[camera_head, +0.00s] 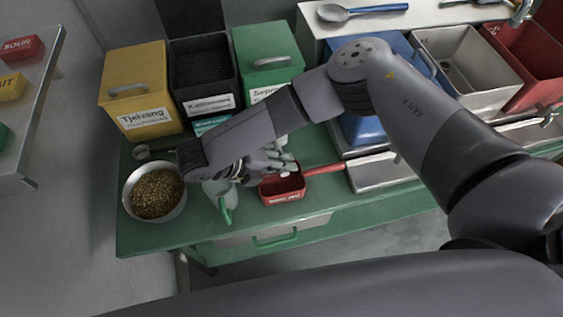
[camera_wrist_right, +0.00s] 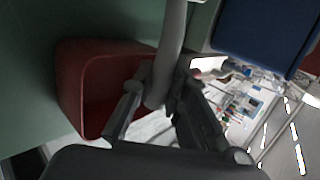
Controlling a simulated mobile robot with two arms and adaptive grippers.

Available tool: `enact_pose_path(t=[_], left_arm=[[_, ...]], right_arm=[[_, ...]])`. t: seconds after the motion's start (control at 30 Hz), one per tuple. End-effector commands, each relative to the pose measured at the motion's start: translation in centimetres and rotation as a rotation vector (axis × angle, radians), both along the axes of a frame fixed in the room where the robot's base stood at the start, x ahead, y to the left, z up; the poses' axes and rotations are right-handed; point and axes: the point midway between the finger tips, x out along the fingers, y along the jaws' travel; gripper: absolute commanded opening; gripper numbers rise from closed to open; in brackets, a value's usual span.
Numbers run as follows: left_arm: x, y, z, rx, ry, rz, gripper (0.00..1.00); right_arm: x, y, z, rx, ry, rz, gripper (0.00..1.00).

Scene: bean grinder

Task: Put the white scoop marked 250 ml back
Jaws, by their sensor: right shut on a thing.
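My right gripper (camera_head: 283,165) is above the front part of the green bench, just over a small red scoop (camera_head: 283,190) with a red handle. In the right wrist view my right gripper (camera_wrist_right: 150,105) is shut on a pale grey-white handle (camera_wrist_right: 172,40), which I take to be the white scoop's. The handle passes between the fingers. The scoop's bowl and its marking cannot be made out. The red scoop (camera_wrist_right: 75,95) lies beside the fingers in that view; whether the pale handle touches it I cannot tell. My left gripper is out of view.
On the bench's left stands a metal bowl (camera_head: 130,205) of beans. A pale cup with a green handle (camera_head: 226,212) is beside the gripper. Yellow (camera_head: 135,85), black (camera_head: 203,105) and green (camera_head: 268,75) bins line the back.

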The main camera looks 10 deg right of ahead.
Motion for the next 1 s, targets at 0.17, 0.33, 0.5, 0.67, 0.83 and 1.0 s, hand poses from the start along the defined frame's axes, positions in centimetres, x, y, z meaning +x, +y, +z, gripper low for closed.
enact_pose_path(t=[0.17,0.33,0.5,0.67,0.83,1.0], left_arm=[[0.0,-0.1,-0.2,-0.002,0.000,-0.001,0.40],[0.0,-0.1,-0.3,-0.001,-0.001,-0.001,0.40],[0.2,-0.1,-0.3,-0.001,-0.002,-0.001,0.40],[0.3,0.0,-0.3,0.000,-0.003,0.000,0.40],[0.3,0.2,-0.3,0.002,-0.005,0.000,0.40],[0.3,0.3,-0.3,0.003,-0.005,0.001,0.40]], right_arm=[[0.0,0.0,-0.3,0.000,0.000,-0.001,0.00],[0.0,0.0,-0.8,0.000,0.000,-0.001,0.00],[0.0,0.0,-0.9,0.001,0.001,-0.001,0.21],[0.0,0.0,-0.9,0.001,0.001,-0.001,0.32],[0.0,0.0,-0.9,0.001,0.001,-0.001,0.35],[0.0,0.0,-0.8,0.001,0.000,0.000,0.35]])
